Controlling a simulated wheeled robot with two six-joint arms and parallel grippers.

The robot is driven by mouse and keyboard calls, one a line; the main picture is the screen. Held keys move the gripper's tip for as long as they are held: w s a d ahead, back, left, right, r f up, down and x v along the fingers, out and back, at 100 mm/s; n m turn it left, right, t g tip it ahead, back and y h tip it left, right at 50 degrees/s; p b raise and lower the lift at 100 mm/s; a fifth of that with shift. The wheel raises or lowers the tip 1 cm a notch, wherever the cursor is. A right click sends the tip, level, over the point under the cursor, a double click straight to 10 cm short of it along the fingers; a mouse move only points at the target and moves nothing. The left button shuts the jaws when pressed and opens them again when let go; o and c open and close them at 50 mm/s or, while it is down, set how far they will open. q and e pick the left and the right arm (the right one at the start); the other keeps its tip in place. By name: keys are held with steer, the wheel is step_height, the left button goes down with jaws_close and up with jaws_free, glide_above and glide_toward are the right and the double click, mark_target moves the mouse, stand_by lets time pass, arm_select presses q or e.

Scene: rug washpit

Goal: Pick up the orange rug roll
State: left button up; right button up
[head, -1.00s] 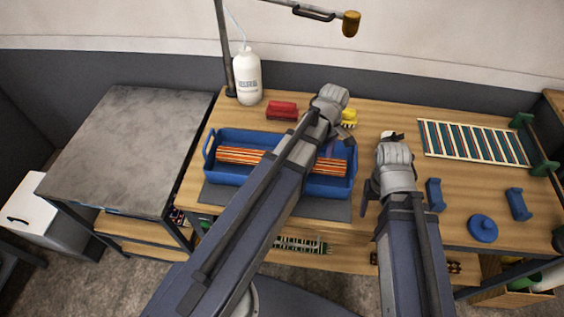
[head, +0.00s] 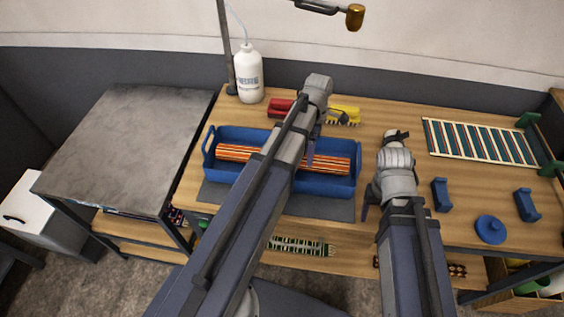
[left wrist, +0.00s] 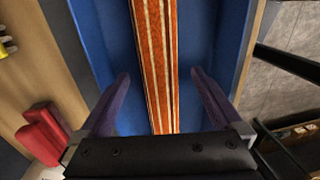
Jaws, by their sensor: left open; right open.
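The orange rug roll (head: 236,153), striped with pale and dark lines, lies lengthwise in a blue tray (head: 222,177). My left arm crosses in front of its middle in the head view. My left gripper (head: 310,152) is open above the tray, toward the roll's right part; only part of it shows there. In the left wrist view, the roll (left wrist: 157,60) runs between the two spread fingers of my left gripper (left wrist: 164,85), with a gap on each side. My right gripper (head: 366,208) is open and empty, right of the tray above the wooden table.
A red brush (head: 280,107) and a yellow brush (head: 345,115) lie behind the tray, near a white bottle (head: 249,78). Blue holders (head: 440,195), a blue round lid (head: 490,229) and a striped rug (head: 480,142) are on the right. A grey-topped table (head: 130,140) stands left.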

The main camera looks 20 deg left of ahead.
mark_target(321, 164)
arm_select(q)
steer(key=shift+d+f+b, duration=0.2)
steer(key=shift+f+b, duration=0.65)
steer(key=shift+f, duration=0.05)
steer(key=shift+d+f+b, duration=0.2)
steer(key=shift+f+b, duration=0.65)
steer(key=shift+d+f+b, duration=0.2)
steer(key=shift+f+b, duration=0.65)
steer(key=shift+f, duration=0.05)
arm_select(e)
steer(key=shift+f, duration=2.6)
arm_select(q)
steer(key=shift+r, duration=0.1)
steer(key=shift+s, duration=0.1)
jaws_close()
